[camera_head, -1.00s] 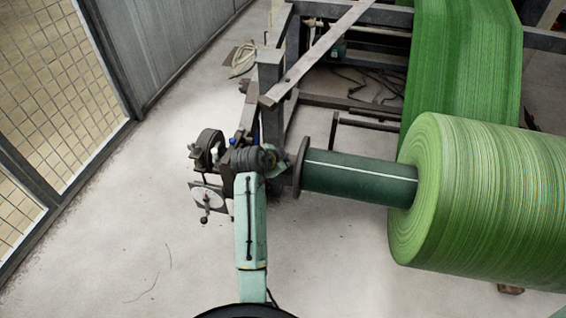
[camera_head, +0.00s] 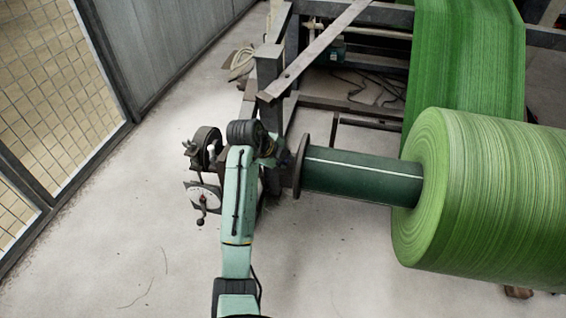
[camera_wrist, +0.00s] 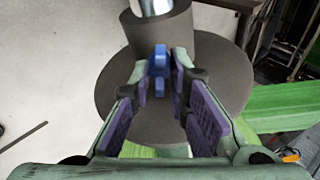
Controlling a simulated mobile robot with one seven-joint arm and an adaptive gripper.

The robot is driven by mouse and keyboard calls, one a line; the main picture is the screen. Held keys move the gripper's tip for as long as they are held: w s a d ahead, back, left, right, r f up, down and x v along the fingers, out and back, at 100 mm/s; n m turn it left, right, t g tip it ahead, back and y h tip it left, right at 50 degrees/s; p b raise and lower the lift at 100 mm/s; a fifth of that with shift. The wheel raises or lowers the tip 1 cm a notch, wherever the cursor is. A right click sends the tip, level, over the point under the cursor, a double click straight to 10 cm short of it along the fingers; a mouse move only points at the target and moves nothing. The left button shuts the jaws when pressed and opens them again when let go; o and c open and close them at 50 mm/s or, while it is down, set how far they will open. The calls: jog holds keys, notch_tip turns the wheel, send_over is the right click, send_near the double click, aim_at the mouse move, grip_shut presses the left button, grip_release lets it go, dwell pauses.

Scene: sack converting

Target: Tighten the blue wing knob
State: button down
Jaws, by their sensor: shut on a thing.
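The blue wing knob (camera_wrist: 159,62) sits on a dark grey collar (camera_wrist: 178,30) around a shiny shaft, in front of a round dark flange, in the wrist view. My gripper (camera_wrist: 160,75) is shut on the knob, with its purple-padded fingers on either side and the fingertips at its wings. The flange (camera_wrist: 222,78) spreads behind the fingers, partly covered by them. In the head view my arm hides the knob and my gripper. There the dark flange (camera_head: 299,165) shows at the left end of the green core tube.
A large green woven roll (camera_head: 490,200) lies on the core tube (camera_head: 362,177) at right. A machine frame with a steel bar (camera_head: 315,50) stands behind. A dial-and-handle unit (camera_head: 203,193) is left of my arm. The floor at lower left is clear.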

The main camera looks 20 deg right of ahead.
jog(key=m+b, duration=0.1)
jog(key=m, duration=0.2)
jog(key=m+y+b, duration=0.1)
jog(key=m+b, duration=0.1)
jog(key=m, duration=0.1)
jog(key=shift+a+f+g, duration=0.15)
jog(key=shift+f+g, duration=0.05)
jog(key=shift+g, duration=0.1)
jog(key=m+y+b, duration=0.1)
jog(key=m, duration=0.2)
jog(key=m+y+b, duration=0.1)
jog(key=m, duration=0.2)
jog(key=shift+a, duration=0.15)
jog(key=c, duration=1.6)
grip_release()
jog(key=shift+c, duration=0.2)
jog(key=shift+r, duration=0.1)
